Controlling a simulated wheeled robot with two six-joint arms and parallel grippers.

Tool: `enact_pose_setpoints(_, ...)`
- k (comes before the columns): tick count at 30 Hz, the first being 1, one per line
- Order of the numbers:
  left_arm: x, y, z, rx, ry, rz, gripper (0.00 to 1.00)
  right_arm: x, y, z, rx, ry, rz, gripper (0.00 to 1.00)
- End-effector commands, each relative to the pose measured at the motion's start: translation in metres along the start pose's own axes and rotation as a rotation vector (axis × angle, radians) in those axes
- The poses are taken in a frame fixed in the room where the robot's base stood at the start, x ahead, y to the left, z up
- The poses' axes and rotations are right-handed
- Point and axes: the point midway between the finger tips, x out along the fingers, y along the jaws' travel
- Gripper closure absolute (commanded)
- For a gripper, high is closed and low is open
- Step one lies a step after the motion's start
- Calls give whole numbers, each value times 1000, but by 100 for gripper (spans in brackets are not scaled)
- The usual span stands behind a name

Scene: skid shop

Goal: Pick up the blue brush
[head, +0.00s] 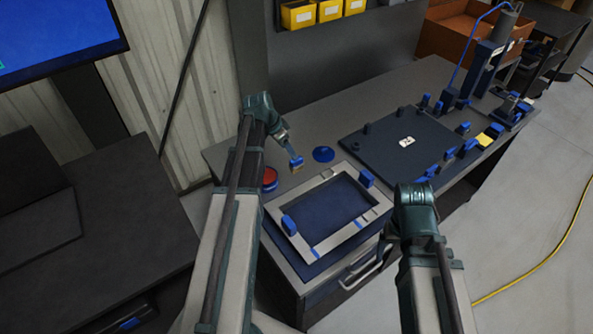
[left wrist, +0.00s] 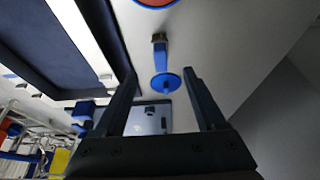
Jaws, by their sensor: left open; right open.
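The blue brush (head: 297,162) lies on the grey bench between a red tin (head: 269,178) and a blue disc (head: 323,154). In the left wrist view, the brush (left wrist: 160,55) has its tan bristles toward the tin and its blue handle toward the disc (left wrist: 166,82). My left gripper (head: 291,150) is open above the bench, close to the brush, and partly overlaps it in the head view. Its two fingers show in the left wrist view (left wrist: 160,84), with the brush beyond their tips. My right gripper (head: 386,236) is open over the bench's front edge, and its fingers are hard to make out.
A light frame (head: 277,209) with blue clamps lies on a dark blue mat in front of the brush. A dark board (head: 398,136) with several blue-topped parts is to the right. Yellow bins (head: 298,14) hang behind. A monitor (head: 55,38) stands at left.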

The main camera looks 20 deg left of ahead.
Motion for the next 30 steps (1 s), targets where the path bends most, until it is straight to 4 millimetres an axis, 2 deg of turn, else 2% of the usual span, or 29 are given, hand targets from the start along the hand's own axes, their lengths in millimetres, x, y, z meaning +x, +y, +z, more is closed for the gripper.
enact_pose_setpoints(1, 15, -1, 2, 1, 0, 0, 28, 15, -1, -1, 0, 0, 0, 16)
enact_pose_setpoints(6, 36, -1, 2, 0, 0, 0, 28, 33, -3, -2, 0, 0, 0, 16)
enact_pose_setpoints(17, 43, 0, -1, 0, 0, 0, 28, 39, -4, -2, 0, 0, 0, 16)
enact_pose_setpoints(27, 85, -2, -4, 0, 0, 1, 28, 76, -7, -4, 0, 0, 0, 16)
enact_pose_setpoints(30, 91, -1, -5, 0, 0, 1, 28, 81, -8, -5, 0, 0, 0, 16)
